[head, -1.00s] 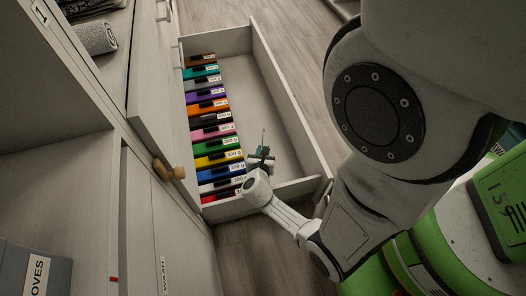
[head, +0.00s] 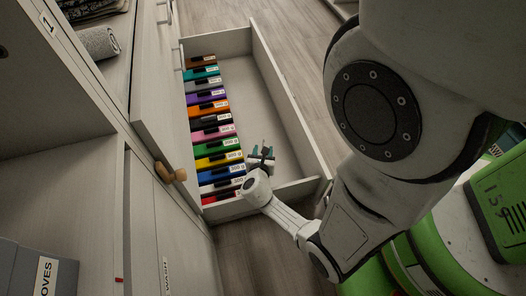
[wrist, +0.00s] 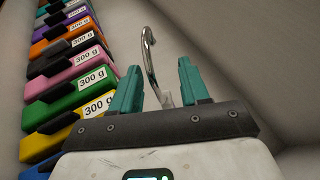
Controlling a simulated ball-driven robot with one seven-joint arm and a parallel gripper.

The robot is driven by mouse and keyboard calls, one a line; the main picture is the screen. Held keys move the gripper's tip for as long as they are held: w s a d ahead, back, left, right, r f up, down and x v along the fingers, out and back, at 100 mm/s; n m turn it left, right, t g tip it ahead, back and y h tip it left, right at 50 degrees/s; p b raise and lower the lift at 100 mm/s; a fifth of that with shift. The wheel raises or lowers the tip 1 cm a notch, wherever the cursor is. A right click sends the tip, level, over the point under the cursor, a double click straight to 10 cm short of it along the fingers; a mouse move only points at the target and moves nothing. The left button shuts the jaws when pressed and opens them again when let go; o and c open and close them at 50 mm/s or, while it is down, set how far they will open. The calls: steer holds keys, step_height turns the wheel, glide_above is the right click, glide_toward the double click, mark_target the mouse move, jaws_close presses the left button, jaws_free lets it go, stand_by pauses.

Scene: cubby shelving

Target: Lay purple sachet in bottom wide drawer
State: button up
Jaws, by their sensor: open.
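The wide drawer (head: 288,112) is pulled out, low down near the floor. A purple packet (head: 204,98) stands in a row of coloured packets along its left side; its purple face also shows at the upper left in the wrist view (wrist: 73,17). My gripper (head: 262,151) is over the near end of the drawer, right of the row and well short of the purple packet. Its teal fingers are apart in the wrist view (wrist: 158,84). A thin shiny metal hook (wrist: 150,58) rises between them; its lower end is partly hidden, and I cannot tell whether it touches the fingers.
Other packets marked 300 g, such as the green one (head: 218,148), fill the drawer's left side. A cabinet door with a wooden knob (head: 172,172) stands at the left. A rolled grey cloth (head: 98,42) lies on a shelf.

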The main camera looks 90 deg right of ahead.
steer(key=p+v, duration=0.4)
steer(key=v, duration=0.8)
step_height(320, 180, up, 8)
steer(key=m+g+y, duration=0.1)
steer(key=m+y, duration=0.3)
steer(key=m, duration=0.8)
steer(key=w+a+r+m+t+y, duration=0.1)
steer(key=w+a+r+m+y, duration=0.1)
steer(key=a, duration=0.6)
steer(key=w+a+r+m+t+y, duration=0.2)
steer(key=w+a+r+m+y, duration=0.1)
steer(key=w+a+r+y, duration=0.2)
steer(key=a+r+y, duration=0.1)
steer(key=a+y, duration=0.1)
steer(key=a, duration=0.1)
steer(key=shift+w+t, duration=0.2)
steer(key=shift+t, duration=0.1)
